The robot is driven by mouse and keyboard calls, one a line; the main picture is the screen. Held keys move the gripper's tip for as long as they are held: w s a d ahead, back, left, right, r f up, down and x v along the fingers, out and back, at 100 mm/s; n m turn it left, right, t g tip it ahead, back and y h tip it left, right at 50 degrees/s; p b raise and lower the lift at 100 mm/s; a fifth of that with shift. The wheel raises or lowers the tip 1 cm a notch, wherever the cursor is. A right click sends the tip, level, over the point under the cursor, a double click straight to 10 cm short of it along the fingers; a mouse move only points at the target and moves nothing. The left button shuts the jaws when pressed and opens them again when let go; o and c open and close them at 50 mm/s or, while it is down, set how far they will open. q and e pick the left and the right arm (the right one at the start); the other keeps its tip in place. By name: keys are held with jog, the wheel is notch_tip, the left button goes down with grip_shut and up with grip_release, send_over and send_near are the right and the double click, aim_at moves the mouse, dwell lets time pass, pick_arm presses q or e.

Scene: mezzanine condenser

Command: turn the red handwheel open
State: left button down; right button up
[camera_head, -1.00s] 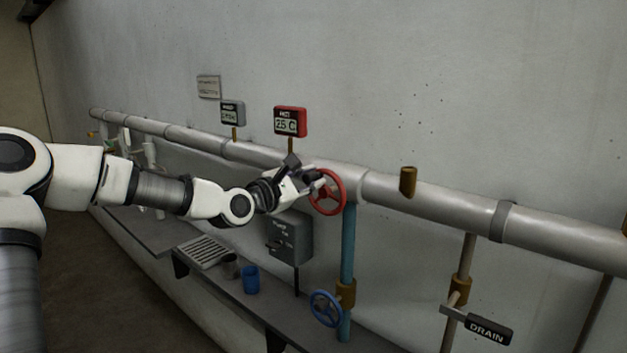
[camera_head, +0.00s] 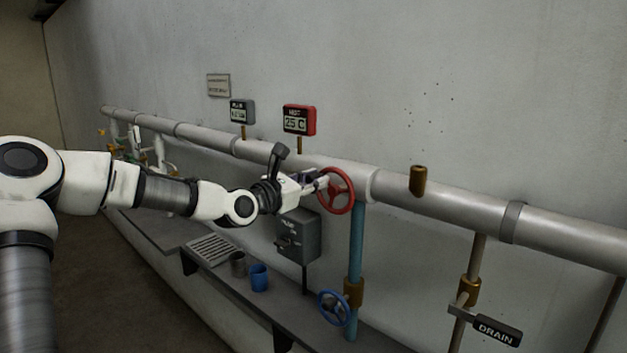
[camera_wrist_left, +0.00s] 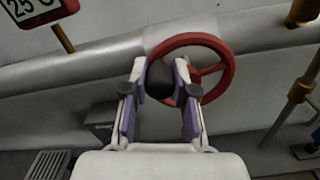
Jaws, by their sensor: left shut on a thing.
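The red handwheel (camera_head: 352,191) stands upright at the grey main pipe, above a blue vertical pipe. My left gripper (camera_head: 321,183) reaches it from the left and is shut on its left rim. In the left wrist view the handwheel (camera_wrist_left: 229,68) shows its rim and spokes. There the fingertips of my left gripper (camera_wrist_left: 160,68) stand on either side of the left rim, with a dark part between them. The rim section between the fingers is partly hidden. My right gripper is not in view.
The grey pipe (camera_head: 450,203) runs along the wall. A red 25 C display (camera_head: 299,120) stands above it. A grey box (camera_head: 298,236) hangs below the gripper. A blue handwheel (camera_head: 333,307), a blue cup (camera_head: 259,278) and a DRAIN sign (camera_head: 496,331) are lower down.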

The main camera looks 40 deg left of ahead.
pick_arm(q)
jog(key=c, duration=1.2)
grip_release()
jog(key=shift+o, duration=1.4)
